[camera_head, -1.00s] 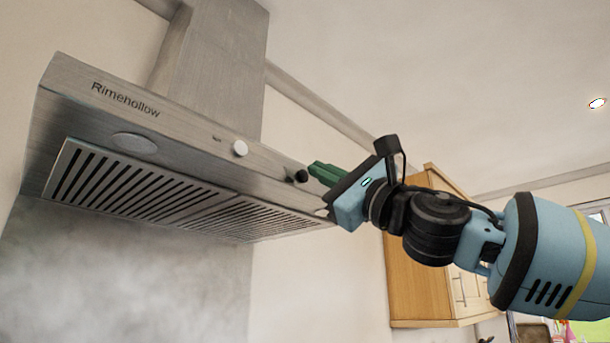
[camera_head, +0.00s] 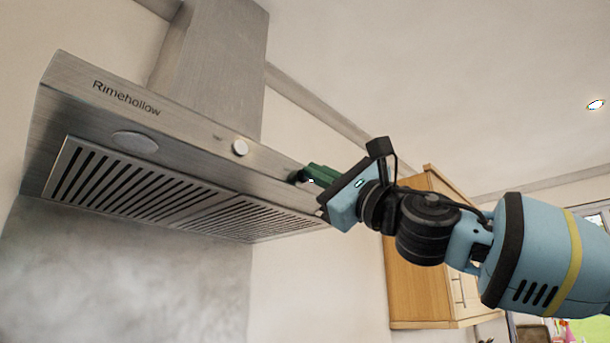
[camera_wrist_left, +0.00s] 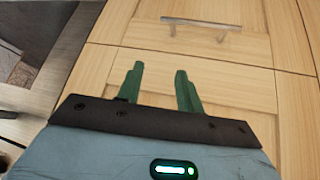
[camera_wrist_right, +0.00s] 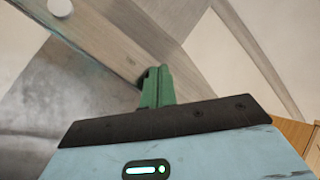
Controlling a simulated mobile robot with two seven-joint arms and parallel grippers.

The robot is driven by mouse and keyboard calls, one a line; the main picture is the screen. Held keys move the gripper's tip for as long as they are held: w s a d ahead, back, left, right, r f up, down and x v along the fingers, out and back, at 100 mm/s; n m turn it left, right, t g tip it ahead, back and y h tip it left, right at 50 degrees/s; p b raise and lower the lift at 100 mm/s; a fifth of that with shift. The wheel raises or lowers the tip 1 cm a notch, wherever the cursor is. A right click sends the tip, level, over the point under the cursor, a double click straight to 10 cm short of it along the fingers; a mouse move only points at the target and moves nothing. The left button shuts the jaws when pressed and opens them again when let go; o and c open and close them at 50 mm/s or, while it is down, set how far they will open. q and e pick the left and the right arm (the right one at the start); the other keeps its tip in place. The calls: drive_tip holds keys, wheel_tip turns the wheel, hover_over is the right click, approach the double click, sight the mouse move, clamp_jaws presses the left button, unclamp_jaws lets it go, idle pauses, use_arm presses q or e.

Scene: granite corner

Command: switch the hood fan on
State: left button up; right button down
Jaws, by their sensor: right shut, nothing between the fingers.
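The range hood (camera_head: 185,130) is brushed steel, labelled "Rimehollow", with a slatted underside. A round white knob (camera_head: 239,147) sits on its front panel; it also shows at the top left of the right wrist view (camera_wrist_right: 60,7). My right gripper (camera_head: 303,176) is shut and empty, its green fingertips at the panel's right part, to the right of the white knob. A small dark spot shows at the tips; I cannot tell whether it is a button or shadow, nor whether the tips touch. My left gripper (camera_wrist_left: 159,70) is open and empty before wooden cabinet fronts.
A wooden wall cabinet (camera_head: 415,285) hangs behind my right arm, to the right of the hood. A cabinet front with a metal bar handle (camera_wrist_left: 201,23) lies beyond my left gripper. The wall between hood and wall cabinet is bare.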

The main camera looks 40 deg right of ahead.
use_arm(q)
drive_tip(key=shift+r, duration=0.15)
use_arm(e)
drive_tip(key=shift+s, duration=0.6)
use_arm(q)
drive_tip(key=shift+w+r+p, duration=0.65)
drive_tip(key=shift+r+p, duration=0.15)
drive_tip(key=shift+r, duration=0.15)
use_arm(e)
drive_tip(key=shift+h, duration=0.3)
drive_tip(key=s, duration=0.6)
drive_tip(key=shift+d, duration=0.35)
drive_tip(key=shift+w+f, duration=0.1)
drive_tip(key=shift+w, duration=0.05)
